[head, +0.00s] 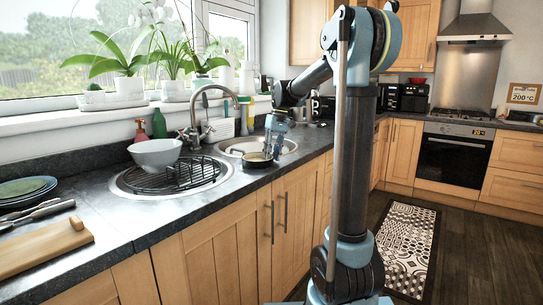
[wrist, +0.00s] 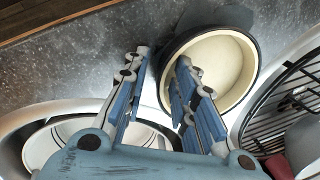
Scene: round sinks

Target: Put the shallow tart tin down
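The shallow tart tin (head: 258,164) is round, with a dark outer wall and a cream inside. In the head view it appears to rest on the dark counter between the two round sinks, near the front edge. In the wrist view the tin (wrist: 228,62) is upright, just beyond my fingertips. My gripper (head: 272,150) points down at the tin's right side. In the wrist view my gripper (wrist: 162,62) is open, one finger overlapping the tin's inside and the other outside its wall, with a gap between them. Whether a finger touches the tin is unclear.
The far sink (head: 286,145) lies beside my gripper. A faucet (head: 190,130) stands behind. A wooden board (head: 40,247) and plates (head: 22,190) occupy the left counter.

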